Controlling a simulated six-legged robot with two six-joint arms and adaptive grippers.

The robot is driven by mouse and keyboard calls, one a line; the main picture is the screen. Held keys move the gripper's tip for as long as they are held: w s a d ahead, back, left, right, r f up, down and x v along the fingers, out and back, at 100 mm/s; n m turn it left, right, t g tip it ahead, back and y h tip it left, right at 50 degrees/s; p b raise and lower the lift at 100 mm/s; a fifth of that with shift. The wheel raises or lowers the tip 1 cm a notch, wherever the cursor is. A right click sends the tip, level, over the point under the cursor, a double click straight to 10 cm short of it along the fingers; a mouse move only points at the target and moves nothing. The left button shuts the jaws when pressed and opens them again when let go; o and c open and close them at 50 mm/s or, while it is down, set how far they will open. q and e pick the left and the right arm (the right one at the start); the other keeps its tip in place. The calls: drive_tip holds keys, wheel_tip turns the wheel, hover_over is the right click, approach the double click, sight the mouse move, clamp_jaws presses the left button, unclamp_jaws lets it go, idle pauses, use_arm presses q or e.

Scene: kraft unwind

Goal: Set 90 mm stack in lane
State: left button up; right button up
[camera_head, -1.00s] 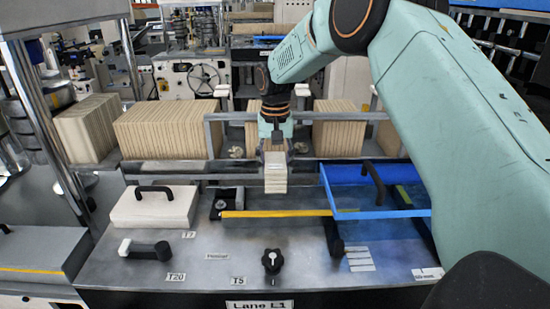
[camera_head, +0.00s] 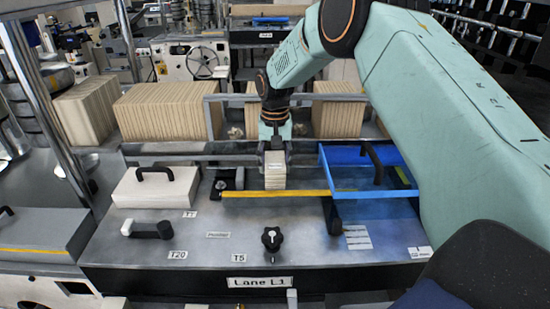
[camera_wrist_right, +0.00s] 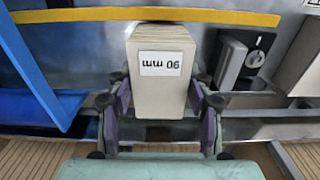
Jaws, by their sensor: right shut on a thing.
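The stack (camera_head: 275,171) is a pale cream block of layered sheets. In the right wrist view it shows its label, "90 mm", upside down (camera_wrist_right: 160,70). My right gripper (camera_head: 274,150) is shut on the stack from behind, with one finger on each side in the right wrist view (camera_wrist_right: 160,108). The stack is upright, just behind the yellow bar (camera_head: 275,194) of the lane bench (camera_head: 200,222), marked Lane L1. Whether its underside touches the bench is hard to tell. My left gripper is not in view.
A blue tray-like frame (camera_head: 372,190) with a black handle stands right of the stack. A white block with a black handle (camera_head: 157,187) lies to the left. A black knob (camera_head: 271,238) is at the front. Several brown stacks (camera_head: 165,110) stand behind a metal rail.

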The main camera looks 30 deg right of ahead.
drive_tip(key=shift+f, duration=0.6)
drive_tip(key=shift+w+d+f+b, duration=0.1)
drive_tip(key=shift+w+f+b, duration=0.1)
drive_tip(key=shift+f+b, duration=0.45)
drive_tip(key=shift+f, duration=0.45)
drive_tip(key=shift+s+f, duration=0.15)
drive_tip(key=shift+f, duration=0.15)
